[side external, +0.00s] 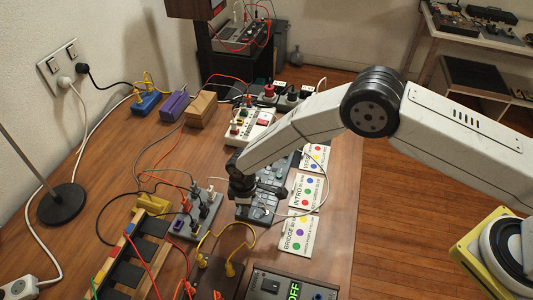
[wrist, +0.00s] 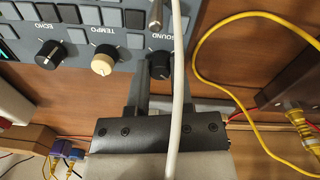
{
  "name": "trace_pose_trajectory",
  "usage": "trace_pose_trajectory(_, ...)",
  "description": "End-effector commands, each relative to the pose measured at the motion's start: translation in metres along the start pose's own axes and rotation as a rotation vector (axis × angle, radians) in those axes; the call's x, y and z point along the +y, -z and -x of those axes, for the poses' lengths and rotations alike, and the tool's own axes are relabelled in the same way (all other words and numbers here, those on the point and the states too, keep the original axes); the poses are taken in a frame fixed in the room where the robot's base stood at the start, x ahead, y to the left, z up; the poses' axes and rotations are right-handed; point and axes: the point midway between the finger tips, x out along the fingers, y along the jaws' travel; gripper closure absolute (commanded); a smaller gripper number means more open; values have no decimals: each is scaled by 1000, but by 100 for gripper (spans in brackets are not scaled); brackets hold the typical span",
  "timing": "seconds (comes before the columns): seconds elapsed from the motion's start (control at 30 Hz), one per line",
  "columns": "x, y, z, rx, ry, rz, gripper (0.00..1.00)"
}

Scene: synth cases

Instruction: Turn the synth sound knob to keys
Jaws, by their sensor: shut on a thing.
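The synth is a dark grey panel with rows of pads, seen in the wrist view (wrist: 115,65) and partly behind my arm in the side view (side external: 262,214). Its black sound knob (wrist: 159,64) sits under the label SOUND at the panel's near edge. My gripper (wrist: 161,78) reaches up to this knob with its dark fingers on either side and is shut on it. A white cable crosses in front of the right finger. In the side view my gripper (side external: 243,188) is down at the synth, and the knob is hidden. The knob's setting is not readable.
A black echo knob (wrist: 50,54) and a cream tempo knob (wrist: 104,63) stand left of the sound knob. A yellow cable (wrist: 199,70) loops at the right. A grey patch box (side external: 198,215) and several printed cards (side external: 302,228) flank the synth.

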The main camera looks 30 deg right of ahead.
Motion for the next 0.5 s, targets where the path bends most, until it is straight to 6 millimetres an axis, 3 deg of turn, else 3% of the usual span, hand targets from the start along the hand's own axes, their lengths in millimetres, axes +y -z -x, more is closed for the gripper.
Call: trace_pose_trajectory(0.5,0,1,1,-2,-1,-132,100)
